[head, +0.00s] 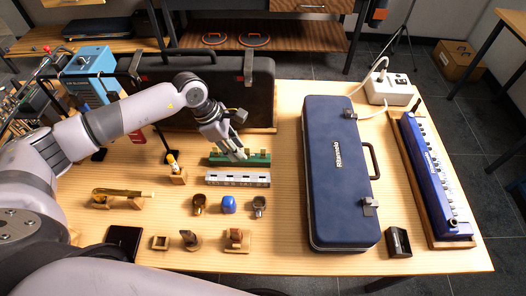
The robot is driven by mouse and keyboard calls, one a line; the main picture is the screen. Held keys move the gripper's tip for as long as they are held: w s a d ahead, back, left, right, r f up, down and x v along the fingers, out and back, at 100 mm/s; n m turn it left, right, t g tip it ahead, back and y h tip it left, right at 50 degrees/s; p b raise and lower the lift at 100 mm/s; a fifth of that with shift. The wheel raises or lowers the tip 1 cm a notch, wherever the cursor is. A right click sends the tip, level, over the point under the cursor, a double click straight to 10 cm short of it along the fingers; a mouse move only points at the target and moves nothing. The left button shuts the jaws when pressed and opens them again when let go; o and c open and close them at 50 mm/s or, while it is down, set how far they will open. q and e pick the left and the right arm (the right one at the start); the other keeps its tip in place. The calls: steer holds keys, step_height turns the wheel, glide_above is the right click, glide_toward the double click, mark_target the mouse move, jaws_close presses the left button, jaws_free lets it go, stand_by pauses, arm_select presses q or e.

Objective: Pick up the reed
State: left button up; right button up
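A green holder (259,159) with several small light pegs or reeds on it lies near the back middle of the table. I cannot tell clearly which small piece is the reed. My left gripper (236,153) reaches down over the left and middle part of the holder and hides some of it. Its fingers point down and to the right, close to the pieces there. The frame is too small to show whether the fingers are apart or closed on something. My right gripper is not in view.
A pale slotted strip (238,179) lies in front of the holder. Several small parts stand nearer, including a blue one (228,204). A dark case (262,97) stands behind. A navy case (336,190) and a blue instrument (432,180) lie to the right.

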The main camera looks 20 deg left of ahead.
mark_target(263, 150)
arm_select(q)
steer(key=shift+w+d, duration=0.2)
steer(key=shift+d, duration=0.35)
steer(key=shift+w+d, duration=0.2)
steer(key=shift+d, duration=0.35)
steer(key=d, duration=0.1)
steer(key=w+d+p, duration=0.1)
steer(key=d, duration=0.1)
steer(key=d+p, duration=0.1)
steer(key=d, duration=0.1)
steer(key=shift+w+f, duration=0.15)
steer(key=shift+f, duration=0.45)
steer(key=shift+c, duration=0.6)
jaws_close()
